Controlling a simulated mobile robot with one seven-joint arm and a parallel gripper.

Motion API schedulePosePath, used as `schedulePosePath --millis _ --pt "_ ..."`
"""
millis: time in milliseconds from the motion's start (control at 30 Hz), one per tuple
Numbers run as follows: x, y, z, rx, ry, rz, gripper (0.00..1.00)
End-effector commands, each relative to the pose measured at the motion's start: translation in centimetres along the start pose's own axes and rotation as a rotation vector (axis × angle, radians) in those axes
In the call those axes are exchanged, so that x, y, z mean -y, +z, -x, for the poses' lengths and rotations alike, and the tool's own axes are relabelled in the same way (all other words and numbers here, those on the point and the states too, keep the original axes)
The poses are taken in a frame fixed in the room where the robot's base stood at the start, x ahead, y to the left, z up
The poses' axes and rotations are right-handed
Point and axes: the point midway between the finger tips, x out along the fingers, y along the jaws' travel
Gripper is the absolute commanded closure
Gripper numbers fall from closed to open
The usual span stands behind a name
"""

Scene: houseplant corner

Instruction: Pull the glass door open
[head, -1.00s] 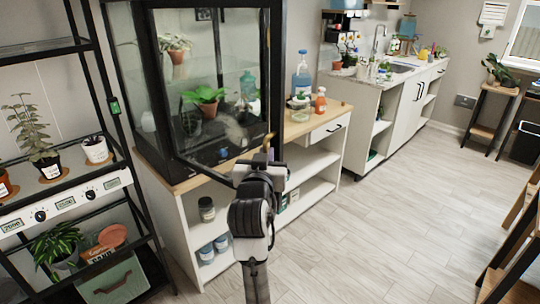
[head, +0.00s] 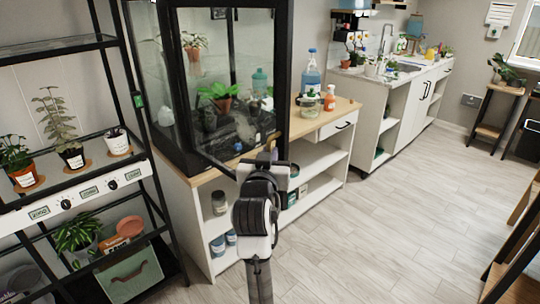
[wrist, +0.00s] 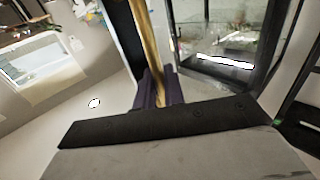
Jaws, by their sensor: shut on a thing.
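The glass door (head: 222,130) is on the black-framed glass cabinet, left of centre in the head view. A dark lower edge slants out from the cabinet front toward my gripper, so the door looks ajar; how far is hard to tell. The brass-coloured upright handle (wrist: 149,45) runs between my fingers in the wrist view. My gripper (wrist: 157,90) is shut on this handle. In the head view my gripper (head: 268,158) is at the cabinet's lower front, and my wrist hides part of the door's lower corner.
The cabinet stands on a white shelf unit with a wooden top (head: 325,117), which holds bottles at right. A black plant rack (head: 140,150) stands close at left. A sink counter (head: 400,75) is behind. The floor (head: 370,220) at right is clear.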

Motion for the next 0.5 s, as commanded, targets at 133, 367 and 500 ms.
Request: schedulePosePath --millis 133,367,500 --pt "0.63 -0.24 0.05 -0.006 -0.015 0.001 1.00" --pt "0.49 -0.20 0.04 -0.005 -0.011 0.001 0.73" --pt "0.31 -0.13 0.02 -0.003 -0.007 0.001 0.73"
